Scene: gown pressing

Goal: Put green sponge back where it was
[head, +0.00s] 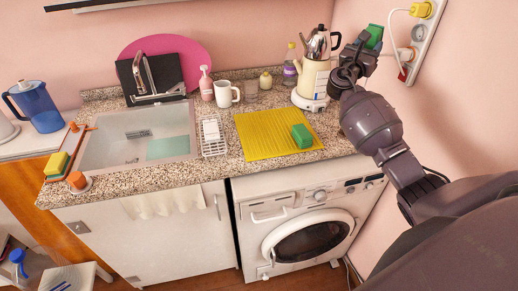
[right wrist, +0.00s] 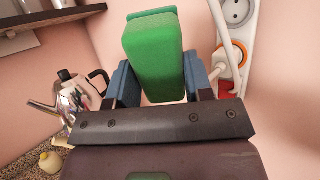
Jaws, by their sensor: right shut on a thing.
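My right gripper (head: 367,46) is raised at the back right of the counter, near the wall and the power strip. It is shut on a green sponge (head: 375,36), held up in the air. In the right wrist view the same sponge (right wrist: 153,62) sits between the two blue fingers, standing well out past them. A second green sponge (head: 302,136) lies on the yellow mat (head: 256,137) at its right part. A yellow and green sponge (head: 57,165) lies on an orange tray left of the sink. My left gripper is not in view.
A kettle (head: 313,75) on its stand is just left of my right gripper. A power strip (head: 416,42) with plugs and cables is on the wall close to its right. A mug (head: 226,94), a pink bottle (head: 206,84) and a wire rack (head: 211,135) stand by the sink (head: 102,150).

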